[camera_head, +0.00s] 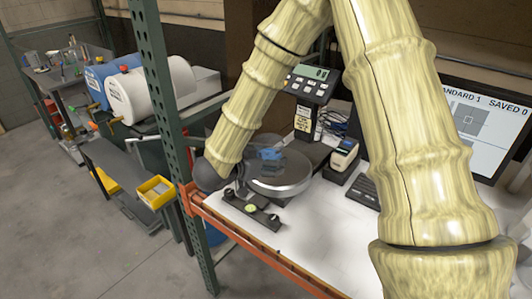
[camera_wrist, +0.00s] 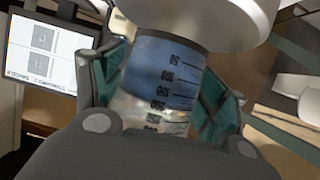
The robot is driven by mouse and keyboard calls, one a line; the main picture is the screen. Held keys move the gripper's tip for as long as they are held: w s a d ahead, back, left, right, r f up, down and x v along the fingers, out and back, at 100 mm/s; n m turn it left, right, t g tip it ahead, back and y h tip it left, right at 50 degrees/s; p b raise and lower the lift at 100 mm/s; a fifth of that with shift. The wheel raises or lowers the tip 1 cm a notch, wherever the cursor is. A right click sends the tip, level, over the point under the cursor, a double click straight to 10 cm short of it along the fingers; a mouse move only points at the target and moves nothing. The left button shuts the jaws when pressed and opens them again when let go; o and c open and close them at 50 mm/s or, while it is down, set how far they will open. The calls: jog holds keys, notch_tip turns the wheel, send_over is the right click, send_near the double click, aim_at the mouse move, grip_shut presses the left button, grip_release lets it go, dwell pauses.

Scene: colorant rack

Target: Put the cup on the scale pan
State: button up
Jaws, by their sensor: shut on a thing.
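The cup is clear, with dark graduation marks and a blue band; it fills the middle of the wrist view (camera_wrist: 160,78). In the head view only a small blue patch of the cup (camera_head: 270,153) shows. My gripper (camera_wrist: 165,95) is shut on the cup, with green-lined fingers on both sides of it. In the head view my gripper (camera_head: 262,163) is over the round metal scale pan (camera_head: 290,188) and hides part of it. I cannot tell whether the cup touches the pan. The scale's display (camera_head: 311,73) stands behind the pan.
A small dark fixture (camera_head: 250,208) lies in front of the pan on the white bench top (camera_head: 310,240). A small printer-like device (camera_head: 344,155) and a keyboard (camera_head: 366,191) are to the right. A monitor (camera_head: 488,122) stands at the far right. A green rack post (camera_head: 160,90) rises on the left.

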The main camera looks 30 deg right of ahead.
aim_at(266, 148)
jog(key=w+d, duration=0.1)
jog(key=w+p, duration=0.1)
jog(key=w, duration=0.1)
jog(key=w+d+p, duration=0.1)
jog(key=w, duration=0.1)
jog(key=shift+d+f, duration=0.1)
jog(key=shift+d, duration=0.2)
jog(key=shift+w+d+f+p, duration=0.15)
jog(key=shift+w+d+p, duration=0.05)
jog(key=shift+w, duration=0.2)
jog(key=shift+w+d+f+p, duration=0.1)
jog(key=shift+w+d+p, duration=0.1)
jog(key=shift+w, duration=0.15)
jog(key=shift+f+p, duration=0.8)
jog(key=shift+f, duration=0.9)
jog(key=shift+f, duration=0.1)
jog(key=o, duration=2)
jog(key=shift+o, duration=0.2)
